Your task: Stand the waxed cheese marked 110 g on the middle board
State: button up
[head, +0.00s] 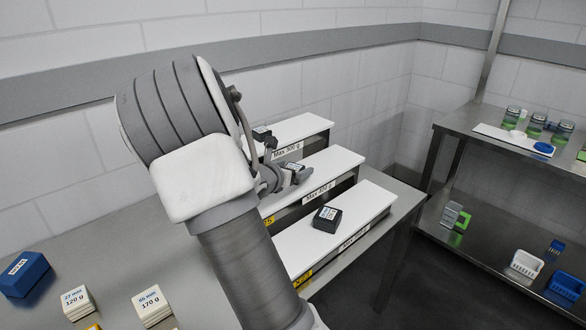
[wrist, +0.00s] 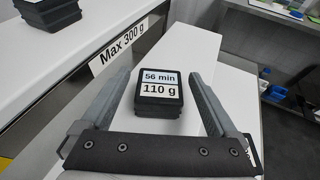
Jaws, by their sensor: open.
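The cheese also shows in the head view (head: 297,167), partly hidden by my gripper. My gripper (wrist: 157,78) is open, with one finger on each side of the cheese and a visible gap on both sides. In the head view my gripper (head: 287,160) is over the middle board.
Another black block (wrist: 47,11) sits on the back board, marked Max 300 g (wrist: 118,46). A black block (head: 327,218) sits on the front board (head: 372,203). A blue block (head: 23,274) and pale cheeses (head: 152,307) stand on the table at left. Shelves with jars (head: 535,125) are at right.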

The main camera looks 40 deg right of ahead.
jog(key=p+v, duration=0.3)
jog(key=v, duration=0.7)
jog(key=shift+a+r, duration=0.25)
jog(key=shift+s+a+r+p, duration=0.2)
jog(key=shift+s+a+p, duration=0.25)
jog(key=shift+a, duration=0.1)
jog(key=s+a+r+m+g+y, duration=0.2)
jog(key=s+a+m+y, duration=0.1)
jog(key=s+m, duration=0.4)
jog(key=s+a+r+m+g+y, duration=0.2)
jog(key=s+m, duration=0.4)
jog(key=m, duration=0.1)
jog(key=s+a+r+m+t+y, duration=0.1)
jog(key=s+a+r+m+y, duration=0.1)
jog(key=a, duration=0.6)
jog(key=s+a+r+m+t+y, duration=0.2)
jog(key=s+a+r+m+y, duration=0.1)
jog(key=s+a+m+y, duration=0.2)
jog(key=s+a+m, duration=0.2)
jog(key=a, duration=0.1)
jog(key=shift+a, duration=0.35)
notch_tip(320, 180, up, 20)
jog(key=p, duration=1.9)
jog(key=shift+p, duration=0.35)
jog(key=shift+f, duration=0.1)
